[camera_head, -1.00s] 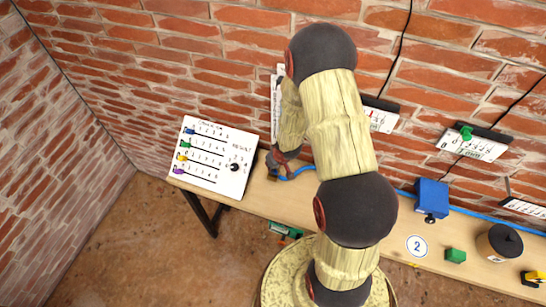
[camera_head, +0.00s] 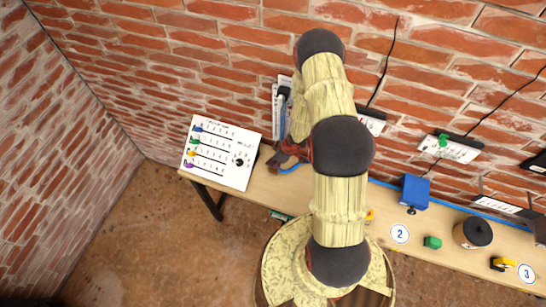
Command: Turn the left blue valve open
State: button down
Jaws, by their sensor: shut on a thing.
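My gripper (camera_head: 287,152), dark and reddish, is low against the wall at the back edge of the bench, just right of the white slider board. It is shut at the left end of the blue pipe (camera_head: 290,169). The left blue valve is mostly hidden by the fingers, and its handle angle cannot be told. A blue upright strip (camera_head: 283,115) shows on a white wall panel just above my gripper. The pipe continues to the right behind my arm.
The white slider board (camera_head: 222,153) leans on the bench's left end.

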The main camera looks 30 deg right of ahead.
jog(key=shift+n+p, duration=0.5)
jog(key=c, duration=1.9)
grip_release()
jog(key=v, duration=1.2)
jog(key=shift+w+d, duration=0.1)
jog(key=shift+w, duration=0.05)
